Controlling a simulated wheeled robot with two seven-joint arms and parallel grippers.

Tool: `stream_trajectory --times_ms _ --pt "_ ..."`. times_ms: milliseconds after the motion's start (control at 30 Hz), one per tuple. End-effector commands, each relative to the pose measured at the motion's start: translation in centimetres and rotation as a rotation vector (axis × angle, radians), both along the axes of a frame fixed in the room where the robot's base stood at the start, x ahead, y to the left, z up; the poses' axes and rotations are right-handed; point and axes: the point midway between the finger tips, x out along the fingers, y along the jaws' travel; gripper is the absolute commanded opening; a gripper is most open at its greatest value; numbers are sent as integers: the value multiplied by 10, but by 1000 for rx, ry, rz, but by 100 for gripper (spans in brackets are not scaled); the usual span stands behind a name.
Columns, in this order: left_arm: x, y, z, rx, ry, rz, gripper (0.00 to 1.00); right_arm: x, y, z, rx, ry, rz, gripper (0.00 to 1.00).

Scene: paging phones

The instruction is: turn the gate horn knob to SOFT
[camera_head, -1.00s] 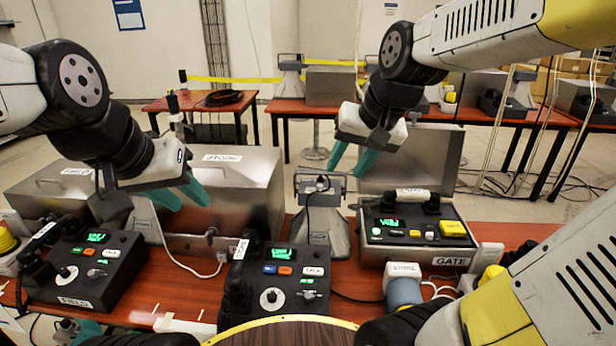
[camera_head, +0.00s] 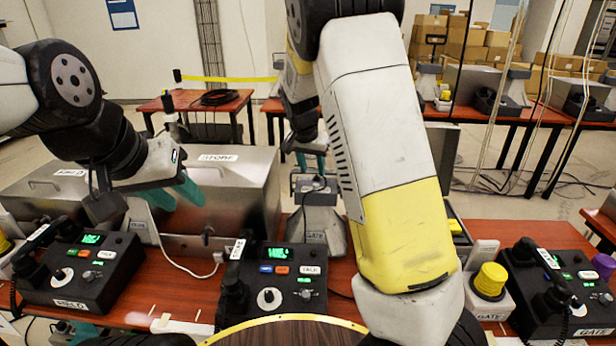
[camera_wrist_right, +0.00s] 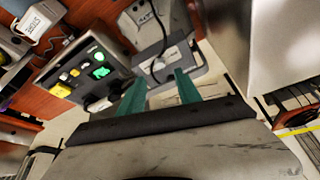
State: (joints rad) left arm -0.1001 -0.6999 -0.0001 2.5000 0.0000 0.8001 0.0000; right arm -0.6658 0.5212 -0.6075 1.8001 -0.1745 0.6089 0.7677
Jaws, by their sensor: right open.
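The grey horn on a stand (camera_head: 318,215) is at mid-table, with a small label on its base that seems to read GATE. A grey horn unit with a white label and black cable also shows in the right wrist view (camera_wrist_right: 158,45). I cannot make out its knob or setting. My right gripper (camera_head: 311,162) is open and empty behind the horn's top, partly hidden by my right arm; its teal fingers show in the wrist view (camera_wrist_right: 161,92), pointing towards the horn unit. My left gripper (camera_head: 176,194) is open and empty in front of the steel cases.
A FIELD phone box (camera_head: 85,268) and another phone box (camera_head: 285,275) stand in front. A yellow-topped beacon (camera_head: 490,282) and a further phone (camera_head: 560,290) are at right. Steel cases (camera_head: 225,185) stand behind left.

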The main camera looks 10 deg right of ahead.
Motion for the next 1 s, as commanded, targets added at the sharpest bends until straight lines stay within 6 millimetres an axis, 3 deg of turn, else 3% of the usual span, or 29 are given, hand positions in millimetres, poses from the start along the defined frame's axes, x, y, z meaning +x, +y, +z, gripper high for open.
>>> stream_trajectory --times_ms 500,867,900,1000 --pt "0 0 0 0 0 0 36 23 -14 -64 -3 2 -2 40" --pt "0 0 0 0 0 0 36 26 -14 -72 -1 0 0 40" --pt "0 0 0 0 0 0 36 26 -14 -72 -1 0 0 38" --pt "0 0 0 0 0 0 36 26 -14 -72 -1 0 0 19"
